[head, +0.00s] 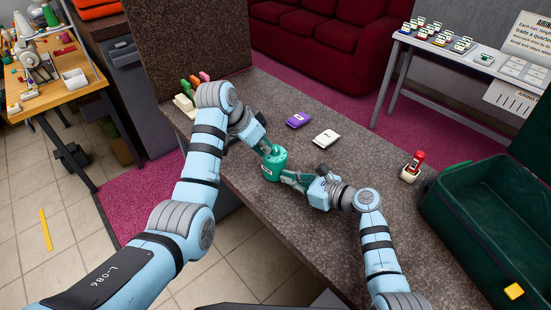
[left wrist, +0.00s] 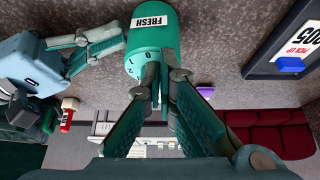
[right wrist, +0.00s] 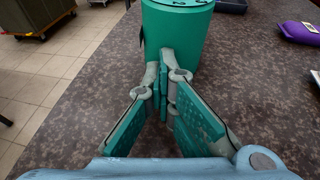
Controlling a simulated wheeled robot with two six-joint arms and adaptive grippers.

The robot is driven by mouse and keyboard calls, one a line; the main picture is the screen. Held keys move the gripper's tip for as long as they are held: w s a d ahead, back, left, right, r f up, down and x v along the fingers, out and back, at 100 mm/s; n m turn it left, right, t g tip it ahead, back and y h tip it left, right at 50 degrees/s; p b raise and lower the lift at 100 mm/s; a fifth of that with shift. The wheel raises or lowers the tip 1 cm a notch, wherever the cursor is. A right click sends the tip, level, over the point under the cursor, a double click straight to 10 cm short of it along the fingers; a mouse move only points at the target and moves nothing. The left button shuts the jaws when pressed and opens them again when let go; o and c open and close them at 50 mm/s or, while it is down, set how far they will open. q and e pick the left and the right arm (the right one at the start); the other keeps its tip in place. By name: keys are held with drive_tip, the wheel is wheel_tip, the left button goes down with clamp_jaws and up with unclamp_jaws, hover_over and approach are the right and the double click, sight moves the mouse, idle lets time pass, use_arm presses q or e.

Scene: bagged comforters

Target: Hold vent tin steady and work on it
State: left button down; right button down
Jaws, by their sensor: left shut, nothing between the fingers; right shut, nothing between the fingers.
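The vent tin (head: 274,166) is a green cylinder standing upright on the speckled counter. In the left wrist view the tin (left wrist: 152,58) shows a white FRESH label and marks on its top. My left gripper (head: 268,150) comes down from the upper left with its closed fingertips at the tin's top. My right gripper (head: 286,177) points at the tin's right side, fingers closed and empty. In the right wrist view its fingertips (right wrist: 168,62) are close against the wall of the tin (right wrist: 177,32). Actual contact is hard to tell for either gripper.
A purple packet (head: 298,119) and a white packet (head: 326,138) lie behind the tin. A red-topped stamp-like item (head: 414,165) stands farther right, before an open green case (head: 490,210). Colored items (head: 195,82) stand at the counter's left end.

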use_arm(q)
drive_tip(key=shift+s+d, duration=0.15)
drive_tip(key=shift+s, duration=0.05)
drive_tip(key=shift+s+d, duration=0.4)
drive_tip(key=shift+s, duration=0.05)
drive_tip(key=shift+s+f, duration=0.15)
drive_tip(key=shift+s, duration=0.05)
drive_tip(key=shift+s+a, duration=0.1)
drive_tip(key=shift+s, duration=0.05)
drive_tip(key=shift+w+r, duration=1.65)
drive_tip(key=shift+r, duration=1.75)
wheel_tip(320, 180, down, 7)
drive_tip(key=shift+a+r, duration=0.15)
drive_tip(key=shift+r, duration=0.05)
drive_tip(key=shift+w+d, duration=0.15)
drive_tip(key=shift+d, duration=0.35)
